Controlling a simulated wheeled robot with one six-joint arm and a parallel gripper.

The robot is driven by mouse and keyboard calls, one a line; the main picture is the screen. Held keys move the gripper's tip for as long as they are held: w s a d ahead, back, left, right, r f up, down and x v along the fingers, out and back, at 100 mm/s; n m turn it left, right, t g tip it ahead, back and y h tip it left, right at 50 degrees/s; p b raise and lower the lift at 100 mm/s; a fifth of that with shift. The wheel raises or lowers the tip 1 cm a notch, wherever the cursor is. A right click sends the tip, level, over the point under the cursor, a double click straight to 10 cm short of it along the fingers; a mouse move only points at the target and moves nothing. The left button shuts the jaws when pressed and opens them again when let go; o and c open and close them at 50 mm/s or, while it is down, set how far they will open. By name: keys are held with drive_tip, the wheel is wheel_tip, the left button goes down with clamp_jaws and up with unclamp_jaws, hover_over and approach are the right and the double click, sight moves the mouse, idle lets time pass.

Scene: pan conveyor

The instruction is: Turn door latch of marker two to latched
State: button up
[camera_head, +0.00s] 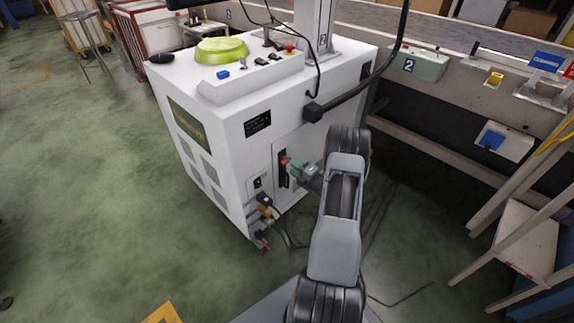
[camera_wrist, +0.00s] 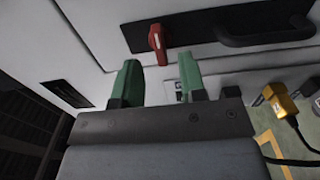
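The door latch is a small red lever (camera_wrist: 158,42) on a black plate (camera_wrist: 203,28) on the door of the white cabinet. In the wrist view, the lever lies across the plate's length, and its end reaches past the plate's edge. The latch also shows in the head view (camera_head: 285,160), partly hidden by my gripper. My gripper (camera_wrist: 160,72) has two green fingers, open and empty. The lever appears just beyond the fingertips, between them in the picture. Contact is not visible. In the head view, my gripper (camera_head: 296,168) is close to the cabinet door.
A black handle (camera_wrist: 266,38) is on the plate beside the latch. Plugs and cables (camera_head: 266,212) stick out low on the cabinet (camera_head: 222,140). "2" signs show on the column (camera_head: 322,39) and a grey-green box (camera_head: 409,65). Open floor (camera_head: 90,170) lies left.

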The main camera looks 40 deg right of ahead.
sight(287, 160)
drive_tip(key=shift+w+a+b, duration=0.25)
drive_tip(key=shift+w+b, duration=0.05)
drive_tip(key=shift+w, duration=0.9)
drive_tip(key=shift+w+a+b, duration=0.2)
drive_tip(key=shift+w+b, duration=0.05)
drive_tip(key=shift+w, duration=0.95)
drive_tip(key=shift+c, duration=0.4)
drive_tip(key=c, duration=0.5)
